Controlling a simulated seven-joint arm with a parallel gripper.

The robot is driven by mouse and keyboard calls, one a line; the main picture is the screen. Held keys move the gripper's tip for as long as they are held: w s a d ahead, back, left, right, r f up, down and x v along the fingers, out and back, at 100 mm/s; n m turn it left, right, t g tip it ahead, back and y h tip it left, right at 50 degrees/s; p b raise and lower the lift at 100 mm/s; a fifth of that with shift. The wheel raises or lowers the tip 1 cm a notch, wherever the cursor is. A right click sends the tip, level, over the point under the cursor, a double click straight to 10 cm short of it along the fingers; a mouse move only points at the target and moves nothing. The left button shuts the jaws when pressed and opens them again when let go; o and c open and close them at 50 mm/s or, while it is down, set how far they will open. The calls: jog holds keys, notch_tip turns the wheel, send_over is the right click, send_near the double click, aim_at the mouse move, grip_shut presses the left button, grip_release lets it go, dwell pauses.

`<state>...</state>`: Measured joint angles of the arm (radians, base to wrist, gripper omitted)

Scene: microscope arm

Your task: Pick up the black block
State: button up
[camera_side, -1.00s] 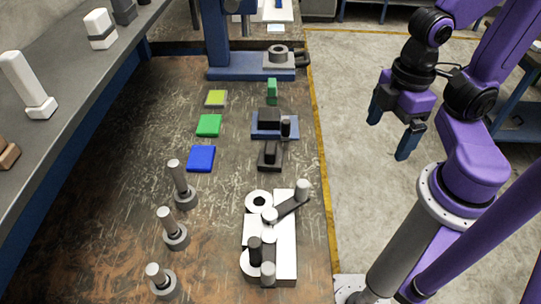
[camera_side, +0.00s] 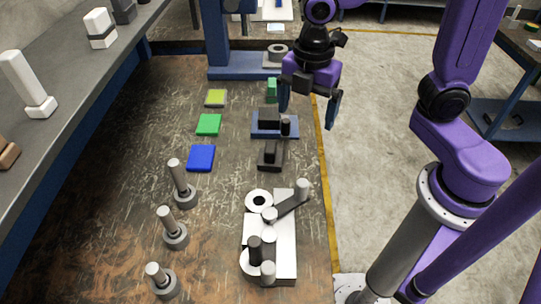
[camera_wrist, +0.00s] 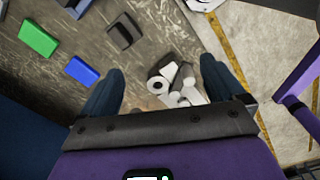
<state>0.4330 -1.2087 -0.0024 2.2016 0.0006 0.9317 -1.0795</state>
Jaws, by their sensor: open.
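A black block (camera_side: 269,115) sits on a blue plate (camera_side: 260,132), with a small dark upright peg (camera_side: 286,127) beside it. A second black piece (camera_side: 270,154), with a raised knob, lies just nearer the camera; which one the task means I cannot tell. A dark block (camera_wrist: 124,33) shows at upper left in the wrist view. My gripper (camera_side: 308,112) is open and empty above the table's right edge, to the right of the black block. Its fingers (camera_wrist: 162,70) also show in the wrist view, with nothing between them but the scene below.
Green (camera_side: 208,125), blue (camera_side: 201,158) and yellow-green (camera_side: 215,98) tiles lie left. Several upright grey pegs (camera_side: 181,185) stand in front of them. A white assembly with cylinders (camera_side: 285,240) stands at front. A blue stand (camera_side: 218,45) rises behind. Open floor lies right.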

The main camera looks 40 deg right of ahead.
jog(key=w+a+n, duration=0.2)
jog(key=w+n, duration=0.2)
jog(key=w, duration=0.3)
send_near(270, 146)
jog(key=shift+n, duration=0.4)
jog(key=f, duration=0.7)
jog(key=shift+s+a+f, duration=0.1)
jog(key=shift+s+a, duration=0.15)
jog(key=shift+s, duration=0.15)
jog(key=shift+w+d+f, duration=0.1)
jog(key=shift+w+f, duration=0.1)
jog(key=shift+f, duration=0.75)
jog(key=shift+w+d+f, duration=0.1)
jog(key=shift+w+f, duration=0.1)
jog(key=shift+f, duration=1.55)
jog(key=shift+a, duration=0.1)
jog(key=c, duration=1.5)
jog(key=shift+r, duration=0.15)
